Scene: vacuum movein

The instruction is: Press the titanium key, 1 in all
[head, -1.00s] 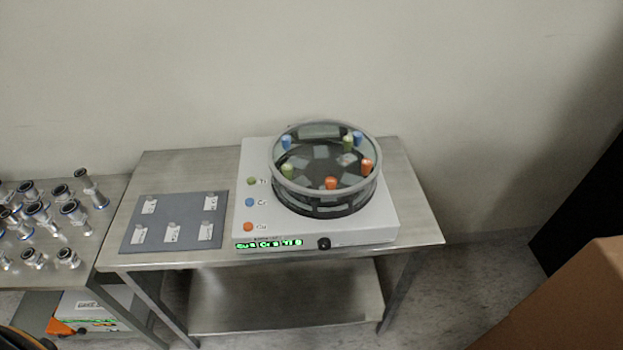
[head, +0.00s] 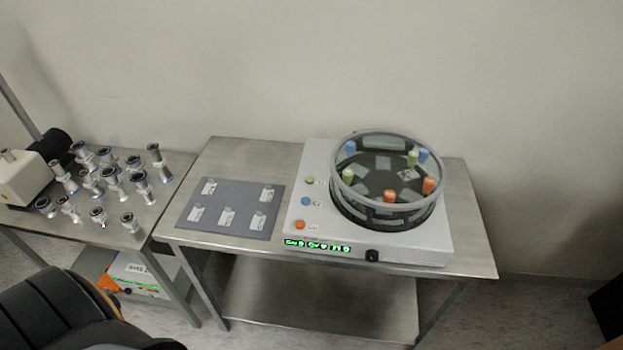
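The titanium key is the small green round button (head: 310,181) at the top of a column of three on the white machine (head: 322,160). Its label is hard to read now. Below it are a blue key (head: 306,201) and an orange key (head: 299,225). A green-lit display (head: 317,245) runs along the machine's front edge, with a black knob (head: 372,256) to its right. A round clear-walled chamber (head: 386,180) on top holds several green, blue and orange pieces. Nothing touches the keys. Neither gripper is in view.
The machine stands on a metal table (head: 470,230) against a wall. A grey mat (head: 245,195) with several labelled tags lies left of it. A left table (head: 165,200) holds many metal fittings.

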